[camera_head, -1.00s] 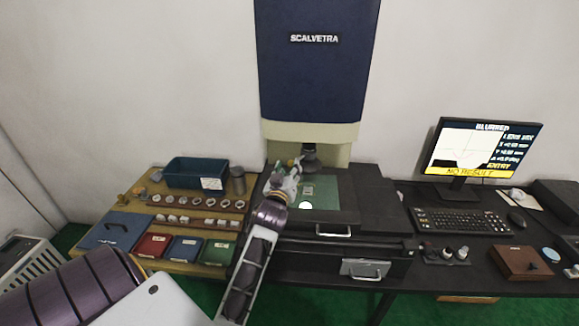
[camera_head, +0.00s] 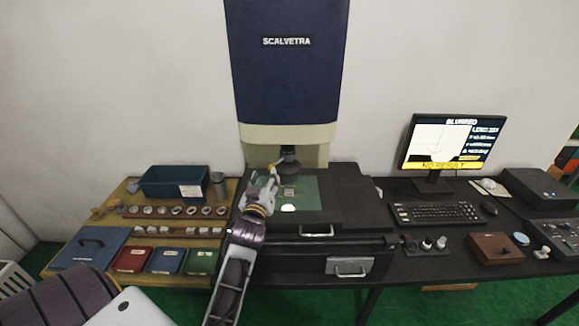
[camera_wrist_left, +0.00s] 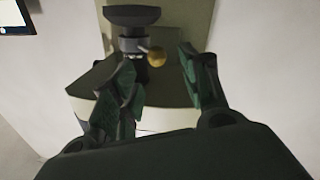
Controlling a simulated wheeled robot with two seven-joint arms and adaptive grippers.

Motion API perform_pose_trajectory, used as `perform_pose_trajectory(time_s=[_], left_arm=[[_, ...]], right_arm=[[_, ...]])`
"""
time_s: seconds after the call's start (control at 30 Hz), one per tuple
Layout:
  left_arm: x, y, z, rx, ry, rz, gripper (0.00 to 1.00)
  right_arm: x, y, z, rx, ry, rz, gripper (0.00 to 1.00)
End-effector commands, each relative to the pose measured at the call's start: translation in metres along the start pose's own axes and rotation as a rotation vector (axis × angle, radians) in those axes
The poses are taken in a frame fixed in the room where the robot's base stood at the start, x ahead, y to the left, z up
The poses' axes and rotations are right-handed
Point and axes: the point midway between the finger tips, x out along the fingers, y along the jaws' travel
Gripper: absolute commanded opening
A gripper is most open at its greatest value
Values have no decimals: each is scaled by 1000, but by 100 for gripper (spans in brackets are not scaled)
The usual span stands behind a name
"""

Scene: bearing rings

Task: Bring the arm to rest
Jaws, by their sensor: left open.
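My left gripper (camera_head: 268,180) is over the left side of the measuring machine's stage, by the green plate (camera_head: 308,188), below and left of the dark lens (camera_head: 289,163). In the left wrist view its two green-padded fingers (camera_wrist_left: 160,82) stand apart with nothing held between them. Beyond them show the dark round lens part (camera_wrist_left: 132,15) and a yellow knob (camera_wrist_left: 157,56). A white disc (camera_head: 288,208) is at the plate's front, with a small pale piece behind it. My right gripper is not in view.
A wooden board at left carries a blue bin (camera_head: 160,182), a rack of rings (camera_head: 178,212), and red, blue and green boxes (camera_head: 203,262). At right are a keyboard (camera_head: 445,214), a monitor (camera_head: 452,143) reading "NO RESULT" and a brown box (camera_head: 495,247).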

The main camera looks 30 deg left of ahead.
Motion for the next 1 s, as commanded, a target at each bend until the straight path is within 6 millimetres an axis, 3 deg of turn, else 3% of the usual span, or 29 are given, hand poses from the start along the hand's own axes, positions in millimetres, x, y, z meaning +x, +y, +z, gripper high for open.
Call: perform_pose_trajectory(time_s=[0.27,0.47,0.77,1.0], left_arm=[[-1,0,2,4,-8,-1,46],[-8,2,19,36,-83,-7,46],[-44,6,80,163,-353,-6,46],[-92,10,133,293,-607,33,46]], right_arm=[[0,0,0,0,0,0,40],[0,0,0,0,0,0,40],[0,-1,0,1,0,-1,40],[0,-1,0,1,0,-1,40]])
